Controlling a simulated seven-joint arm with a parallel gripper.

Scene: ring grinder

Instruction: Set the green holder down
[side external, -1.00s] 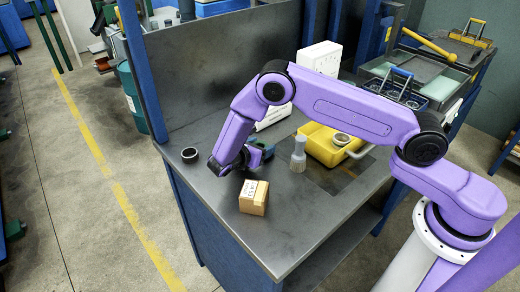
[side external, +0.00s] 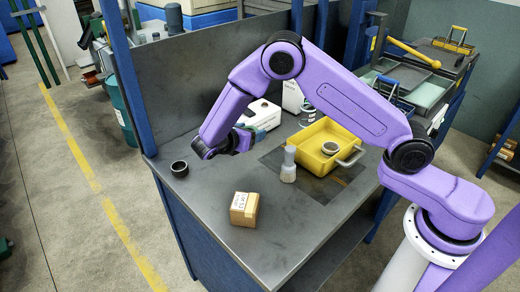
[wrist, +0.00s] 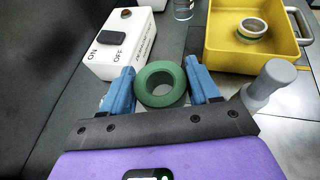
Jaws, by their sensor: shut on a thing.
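The green holder (wrist: 143,87), a thick ring with a round hole, sits between the two blue fingers of my gripper (wrist: 160,78) in the wrist view. The fingers press on its left and right sides. In the side view my gripper (side external: 246,136) is above the left-back part of the dark workbench (side external: 215,205). The holder is mostly hidden there behind the fingers and wrist. It appears held off the bench; the exact gap is hard to tell.
A white ON/OFF switch box (wrist: 118,44) stands beyond the holder. A yellow tray (wrist: 222,55) with a metal ring (wrist: 251,28) and a grey bottle-shaped piece (wrist: 268,82) stand at right. A cardboard box (side external: 244,209) and dark ring (side external: 179,168) sit on the bench.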

